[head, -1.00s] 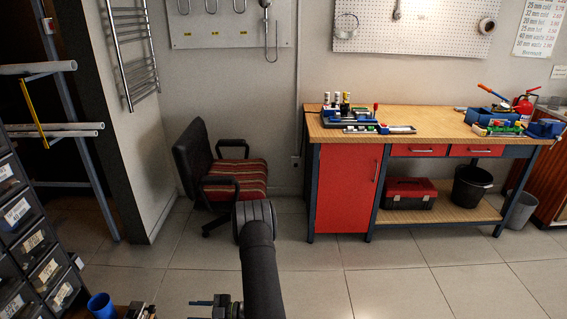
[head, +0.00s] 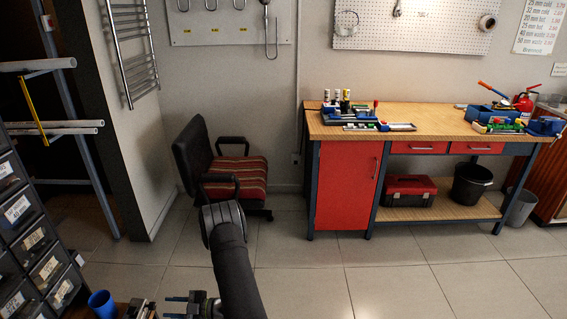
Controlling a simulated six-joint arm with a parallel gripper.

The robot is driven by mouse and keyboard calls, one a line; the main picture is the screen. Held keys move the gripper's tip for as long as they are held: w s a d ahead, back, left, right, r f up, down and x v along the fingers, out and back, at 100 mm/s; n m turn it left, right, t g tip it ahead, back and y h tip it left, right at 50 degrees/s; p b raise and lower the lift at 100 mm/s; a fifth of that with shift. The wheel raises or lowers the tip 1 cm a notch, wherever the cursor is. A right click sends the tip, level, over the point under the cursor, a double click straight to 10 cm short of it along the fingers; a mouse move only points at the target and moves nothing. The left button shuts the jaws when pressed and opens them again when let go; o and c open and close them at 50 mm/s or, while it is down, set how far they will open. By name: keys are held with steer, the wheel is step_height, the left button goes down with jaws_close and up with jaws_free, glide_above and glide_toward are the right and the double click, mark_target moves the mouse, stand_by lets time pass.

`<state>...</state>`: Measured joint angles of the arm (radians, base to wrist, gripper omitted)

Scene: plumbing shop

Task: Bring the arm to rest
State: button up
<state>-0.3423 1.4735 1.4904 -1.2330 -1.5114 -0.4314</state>
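My arm rises from the bottom edge of the head view as a thick dark link (head: 236,270), bent at a rounded joint in front of the chair. My gripper (head: 174,307) shows only in part at the bottom edge, left of that link, with dark finger-like parts pointing left. The frame edge cuts it off, so I cannot tell whether it is open or shut. I see nothing held in the part that shows.
A blue cup (head: 102,304) and small metal parts (head: 139,309) stand on a wooden surface left of my gripper. Drawer bins (head: 35,240) fill the left edge. A striped chair (head: 236,174) and a workbench (head: 420,122) stand beyond. The floor between is clear.

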mark_target(155, 306)
steer(key=a, duration=0.5)
steer(key=shift+a, duration=0.3)
steer(key=shift+d+n, duration=0.2)
steer(key=shift+n, duration=0.6)
steer(key=n, duration=1)
steer(key=shift+n, duration=2.2)
